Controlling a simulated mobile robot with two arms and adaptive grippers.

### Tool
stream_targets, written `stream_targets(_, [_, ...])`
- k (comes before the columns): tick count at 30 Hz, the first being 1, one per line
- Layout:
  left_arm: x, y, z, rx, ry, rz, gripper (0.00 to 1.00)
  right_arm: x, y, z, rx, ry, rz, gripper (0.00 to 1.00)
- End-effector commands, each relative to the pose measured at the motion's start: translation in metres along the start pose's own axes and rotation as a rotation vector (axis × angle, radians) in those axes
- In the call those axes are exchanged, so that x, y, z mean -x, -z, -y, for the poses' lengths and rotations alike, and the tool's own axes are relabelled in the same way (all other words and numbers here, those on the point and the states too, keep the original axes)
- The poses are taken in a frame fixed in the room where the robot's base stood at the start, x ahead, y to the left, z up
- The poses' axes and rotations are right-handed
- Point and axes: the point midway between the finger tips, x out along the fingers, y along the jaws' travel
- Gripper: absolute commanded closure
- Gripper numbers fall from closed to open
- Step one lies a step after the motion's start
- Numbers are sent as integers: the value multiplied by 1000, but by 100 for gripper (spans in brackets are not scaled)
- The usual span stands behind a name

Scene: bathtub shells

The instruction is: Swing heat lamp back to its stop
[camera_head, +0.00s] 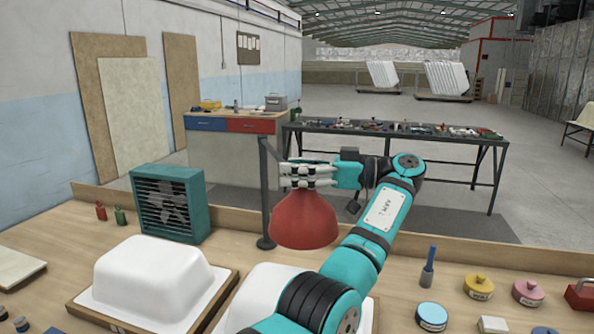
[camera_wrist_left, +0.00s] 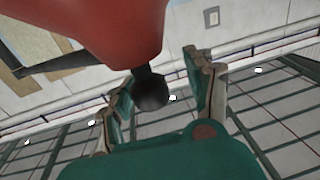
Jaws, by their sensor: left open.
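The heat lamp has a red bell-shaped shade (camera_head: 303,222) hanging mouth-down beside a dark upright post (camera_head: 265,190), over the rear of the bench near the second shell. In the left wrist view, the red shade (camera_wrist_left: 95,30) fills the top, with a dark round knob (camera_wrist_left: 150,92) below it. My left gripper (camera_head: 290,174) is at the top of the shade, fingers pointing left. In the left wrist view, its open fingers (camera_wrist_left: 162,80) stand on either side of the knob, apart from it as far as I can tell. The head view hides the knob behind the fingers. My right gripper is not in view.
A white tub shell (camera_head: 150,275) sits on a wooden board at left; a second shell (camera_head: 262,285) is partly hidden by my arm. A teal fan heater (camera_head: 168,203) stands left of the post. Pots (camera_head: 479,286) and a blue-handled tool (camera_head: 428,268) are at right.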

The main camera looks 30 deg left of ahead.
Motion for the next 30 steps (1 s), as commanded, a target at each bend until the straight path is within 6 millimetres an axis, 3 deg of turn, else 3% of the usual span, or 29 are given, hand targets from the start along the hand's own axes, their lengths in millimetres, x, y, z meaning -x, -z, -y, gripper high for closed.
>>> stream_targets(15, [0,84,0,-2,0,2,45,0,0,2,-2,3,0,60])
stream_targets(21, [1,97,1,0,-2,1,45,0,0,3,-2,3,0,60])
stream_targets(30, [1,98,1,0,-3,-1,48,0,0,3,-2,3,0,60])
